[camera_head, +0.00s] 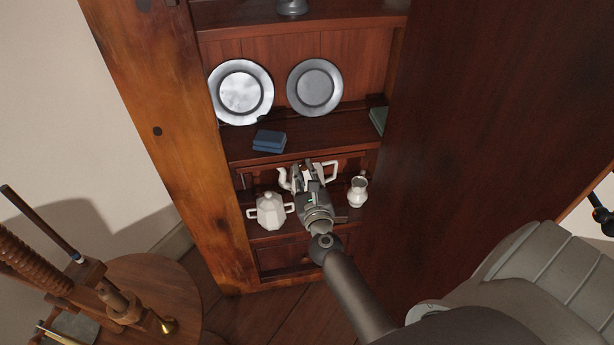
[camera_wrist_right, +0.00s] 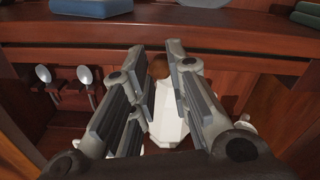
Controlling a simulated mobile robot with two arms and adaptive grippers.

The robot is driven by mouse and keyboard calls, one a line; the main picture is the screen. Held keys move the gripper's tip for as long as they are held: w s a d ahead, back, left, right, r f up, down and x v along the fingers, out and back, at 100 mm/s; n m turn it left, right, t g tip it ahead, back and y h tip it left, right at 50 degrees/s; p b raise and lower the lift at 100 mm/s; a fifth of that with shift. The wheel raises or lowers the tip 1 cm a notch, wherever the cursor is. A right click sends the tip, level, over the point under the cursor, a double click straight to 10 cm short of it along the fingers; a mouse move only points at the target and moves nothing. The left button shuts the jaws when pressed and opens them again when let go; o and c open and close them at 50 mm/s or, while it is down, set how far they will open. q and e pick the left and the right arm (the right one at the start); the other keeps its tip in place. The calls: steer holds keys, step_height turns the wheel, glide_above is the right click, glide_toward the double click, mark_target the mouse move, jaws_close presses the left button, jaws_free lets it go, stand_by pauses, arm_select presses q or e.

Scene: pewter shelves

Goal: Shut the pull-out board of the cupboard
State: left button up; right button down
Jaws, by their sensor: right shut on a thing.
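The dark reddish wooden cupboard (camera_head: 165,110) stands ahead. Its pull-out board (camera_head: 288,232) sticks out below the middle shelf, with white pots on it. A white teapot (camera_head: 330,168) with a spout and handle is partly hidden behind my right gripper (camera_head: 306,172). In the wrist view, the fingers of the right gripper (camera_wrist_right: 156,68) stand on both sides of the white faceted teapot (camera_wrist_right: 170,115), near its brown knob, and are shut on it. My left gripper is not in view.
A white lidded sugar bowl (camera_head: 268,210) stands left of the gripper, and a small white jug (camera_head: 357,190) right. Two pewter plates (camera_head: 315,87) and a blue book (camera_head: 269,141) are on the shelf above. A round wooden table (camera_head: 150,285) is at lower left.

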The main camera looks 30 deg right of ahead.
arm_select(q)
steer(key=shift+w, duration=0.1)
arm_select(e)
steer(key=shift+w+r, duration=0.15)
steer(key=shift+r, duration=0.15)
steer(key=c, duration=1.8)
jaws_free()
steer(key=o, duration=0.5)
steer(key=shift+w+f, duration=0.15)
steer(key=shift+c, duration=0.2)
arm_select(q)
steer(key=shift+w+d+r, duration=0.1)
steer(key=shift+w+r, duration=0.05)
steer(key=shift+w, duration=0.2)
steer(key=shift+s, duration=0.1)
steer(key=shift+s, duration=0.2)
arm_select(e)
steer(key=v, duration=1.2)
steer(key=shift+f, duration=0.1)
